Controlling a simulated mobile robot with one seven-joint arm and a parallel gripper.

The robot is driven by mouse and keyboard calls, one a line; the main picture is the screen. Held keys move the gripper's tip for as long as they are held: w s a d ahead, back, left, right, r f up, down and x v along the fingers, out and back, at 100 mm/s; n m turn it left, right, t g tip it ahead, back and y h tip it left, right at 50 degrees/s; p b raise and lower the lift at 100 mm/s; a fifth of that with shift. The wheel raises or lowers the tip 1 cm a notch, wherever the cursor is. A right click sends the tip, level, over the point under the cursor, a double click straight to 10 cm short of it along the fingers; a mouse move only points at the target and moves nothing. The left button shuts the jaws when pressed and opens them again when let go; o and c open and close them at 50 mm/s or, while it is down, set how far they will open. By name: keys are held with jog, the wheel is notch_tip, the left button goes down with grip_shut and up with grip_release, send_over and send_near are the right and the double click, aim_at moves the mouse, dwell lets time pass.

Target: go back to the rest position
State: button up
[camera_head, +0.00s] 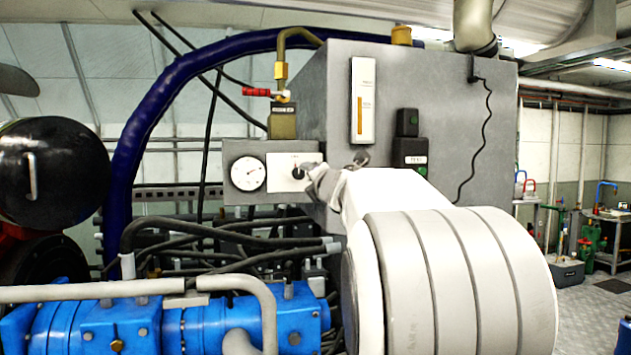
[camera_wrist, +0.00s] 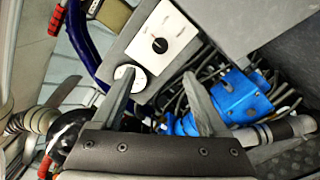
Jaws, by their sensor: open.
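My gripper (camera_head: 320,178) is in front of the grey tank, near the small control panel. In the wrist view its two fingers (camera_wrist: 159,76) are spread apart with nothing between them. A white plate with a black rotary knob (camera_wrist: 160,45) lies beyond the fingertips; it also shows in the head view (camera_head: 288,173), partly behind the gripper. A round pressure gauge (camera_head: 248,172) sits left of the plate. My pale arm crosses the lower right of the head view and hides part of the tank.
The grey tank (camera_head: 440,95) carries a level gauge (camera_head: 363,100) and a green-button box (camera_head: 411,153). A red-handled valve (camera_head: 257,92) stands at its left. Blue machinery (camera_head: 120,325) and hoses fill the lower left. Open floor (camera_head: 590,315) shows at far right.

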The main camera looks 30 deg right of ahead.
jog(key=shift+s+a, duration=0.1)
jog(key=shift+s, duration=0.1)
dwell(0.6)
jog(key=s+a+f+m+g+y, duration=0.2)
jog(key=s+a+f+m+g, duration=0.2)
jog(key=s+a+f+m, duration=0.55)
jog(key=s+a+f+m+g+y, duration=0.1)
jog(key=s+a+f+m+g, duration=0.35)
jog(key=s+a+f, duration=0.75)
jog(key=s+a+f+m+g+y, duration=0.25)
jog(key=s+f+m, duration=0.55)
jog(key=s, duration=0.8)
notch_tip(320, 180, up, 17)
jog(key=p, duration=1.6)
jog(key=shift+w+a+g+h+p, duration=0.25)
jog(key=shift+a+g+h+p, duration=0.1)
jog(key=shift+g+h, duration=0.1)
jog(key=shift+f, duration=0.1)
